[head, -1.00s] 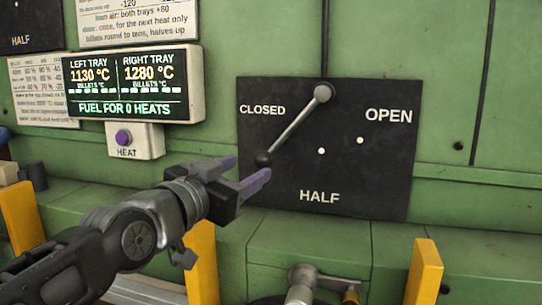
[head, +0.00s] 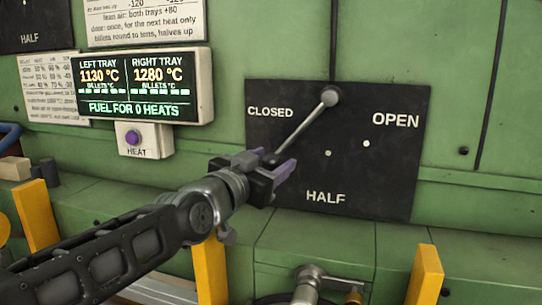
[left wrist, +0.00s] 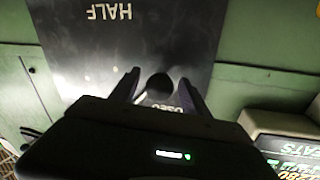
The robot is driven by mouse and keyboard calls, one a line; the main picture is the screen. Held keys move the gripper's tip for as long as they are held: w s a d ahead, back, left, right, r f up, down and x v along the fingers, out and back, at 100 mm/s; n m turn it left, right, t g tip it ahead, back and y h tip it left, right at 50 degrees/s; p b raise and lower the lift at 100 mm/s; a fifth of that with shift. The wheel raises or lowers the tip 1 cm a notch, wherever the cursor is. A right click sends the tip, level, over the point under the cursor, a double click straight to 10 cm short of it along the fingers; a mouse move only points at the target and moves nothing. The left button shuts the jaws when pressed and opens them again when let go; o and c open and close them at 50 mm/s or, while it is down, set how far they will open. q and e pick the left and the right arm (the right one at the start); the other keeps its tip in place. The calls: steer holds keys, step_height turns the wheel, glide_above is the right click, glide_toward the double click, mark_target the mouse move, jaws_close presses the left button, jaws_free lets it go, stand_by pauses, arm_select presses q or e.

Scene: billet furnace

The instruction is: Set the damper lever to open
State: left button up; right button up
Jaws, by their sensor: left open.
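The damper lever (head: 304,127) is a grey rod on a black plate (head: 360,180) marked CLOSED, HALF and OPEN. It hangs from a round pivot at the top and slants down to the left, on the CLOSED side. My left gripper (head: 279,167) is open at the lever's lower end, where the dark knob is mostly hidden in the head view. In the left wrist view the dark round knob (left wrist: 159,87) lies between the two fingers of the left gripper (left wrist: 158,88), with gaps showing beside it. My right gripper is not in view.
A display panel (head: 140,85) and a HEAT button (head: 133,138) are on the wall to the left. Yellow posts (head: 210,270) and a grey crank-like fitting (head: 310,282) stand below. The wall in front of the plate's right half is clear.

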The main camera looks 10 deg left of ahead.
arm_select(q)
jaws_close()
stand_by(0.6)
stand_by(0.8)
